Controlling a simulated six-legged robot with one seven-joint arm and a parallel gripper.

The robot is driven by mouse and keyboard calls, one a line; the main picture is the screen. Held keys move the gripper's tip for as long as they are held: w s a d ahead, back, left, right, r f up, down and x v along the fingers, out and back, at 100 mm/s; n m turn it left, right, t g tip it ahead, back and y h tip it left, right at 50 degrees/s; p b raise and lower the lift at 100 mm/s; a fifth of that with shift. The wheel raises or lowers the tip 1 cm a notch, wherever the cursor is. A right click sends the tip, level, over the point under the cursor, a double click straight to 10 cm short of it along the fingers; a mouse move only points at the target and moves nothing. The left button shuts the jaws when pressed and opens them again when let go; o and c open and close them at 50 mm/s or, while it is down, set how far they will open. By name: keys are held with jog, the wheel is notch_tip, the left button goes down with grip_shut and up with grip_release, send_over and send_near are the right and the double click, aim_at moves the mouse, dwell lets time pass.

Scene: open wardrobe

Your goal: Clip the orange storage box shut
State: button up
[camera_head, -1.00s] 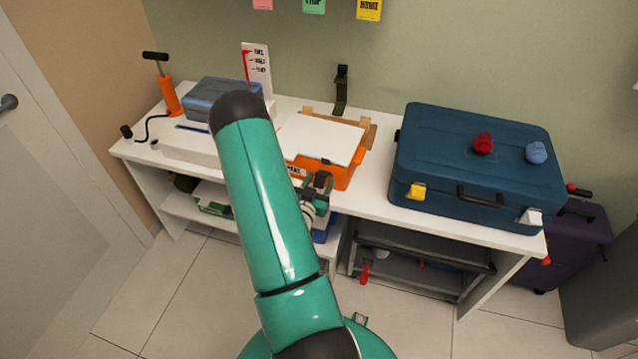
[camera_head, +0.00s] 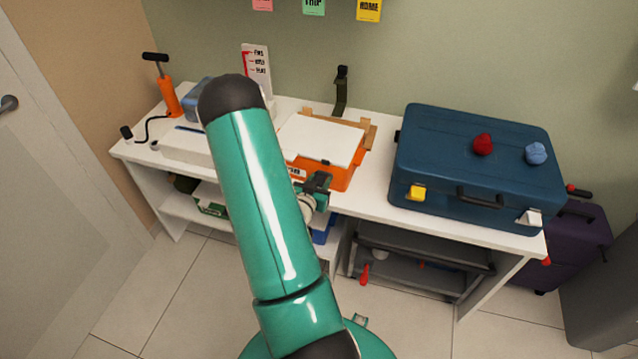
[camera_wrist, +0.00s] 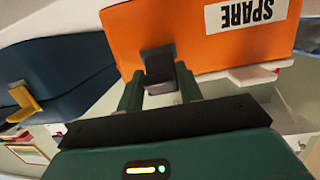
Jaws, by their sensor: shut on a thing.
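The orange storage box (camera_head: 338,180) stands on the white bench near its front edge, with its white lid (camera_head: 320,138) on top. In the wrist view the box front (camera_wrist: 195,30) fills the top and carries an upside-down SPARE label (camera_wrist: 246,12). A dark clip (camera_wrist: 158,66) sits at the box's front edge. My gripper (camera_wrist: 160,88) is shut on the clip, one green finger on each side. In the head view my gripper (camera_head: 316,187) is at the box's front, partly hidden by my arm. Whether the clip is latched cannot be told.
A blue case (camera_head: 478,155) with a yellow latch and a white latch stands to the right. A white box (camera_head: 190,145), a blue container (camera_head: 196,98) and an orange pump (camera_head: 168,97) are to the left. A dark strap (camera_head: 341,92) stands behind the orange box.

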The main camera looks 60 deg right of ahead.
jog(key=r+y, duration=0.1)
jog(key=y, duration=0.1)
jog(key=d+r+y, duration=0.1)
jog(key=y, duration=0.1)
jog(key=shift+w+d+r+g+y, duration=0.15)
jog(key=shift+d+y, duration=0.1)
jog(key=shift+y, duration=0.55)
jog(key=shift+s+d+r+g+y, duration=0.1)
jog(key=shift+d+r+y, duration=0.1)
jog(key=shift+y, duration=0.6)
jog(key=shift+w+d+r+g+y, duration=0.15)
jog(key=shift+d+y, duration=0.1)
jog(key=shift+y, duration=0.55)
jog(key=shift+s, duration=0.15)
jog(key=o, duration=0.9)
jog(key=shift+v, duration=6.85)
jog(key=shift+s+d, duration=0.1)
